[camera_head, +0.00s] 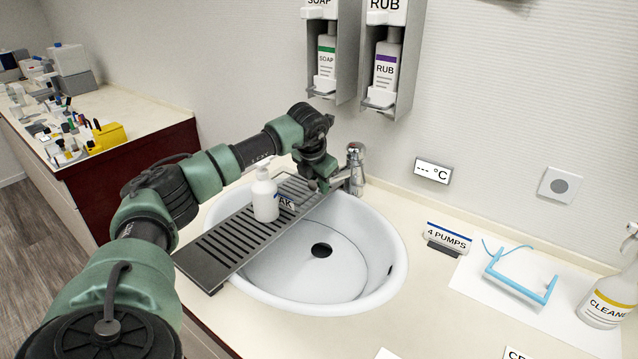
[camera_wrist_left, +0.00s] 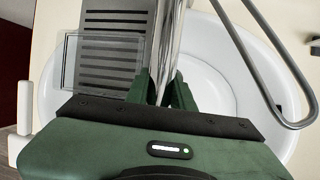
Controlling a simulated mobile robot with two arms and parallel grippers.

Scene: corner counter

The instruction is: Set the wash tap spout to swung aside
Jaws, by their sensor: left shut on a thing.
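The chrome wash tap (camera_head: 355,168) stands at the back rim of the white basin (camera_head: 365,235). Its spout (camera_head: 341,178) points left and forward, toward the dark slatted rack (camera_head: 225,243) across the basin's left side. My left gripper (camera_head: 324,184) is at the spout, coming from the left. In the left wrist view the gripper (camera_wrist_left: 158,92) has its green fingers on both sides of the chrome spout (camera_wrist_left: 167,45) and is shut on it. The spout's tip is hidden there. My right gripper is not in view.
A white pump bottle (camera_head: 265,197) stands on the rack close to my left arm. SOAP (camera_head: 326,62) and RUB (camera_head: 386,65) dispensers hang on the wall above. A sign (camera_head: 448,238), a blue frame (camera_head: 520,275) and a cleaner bottle (camera_head: 608,300) stand right of the basin.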

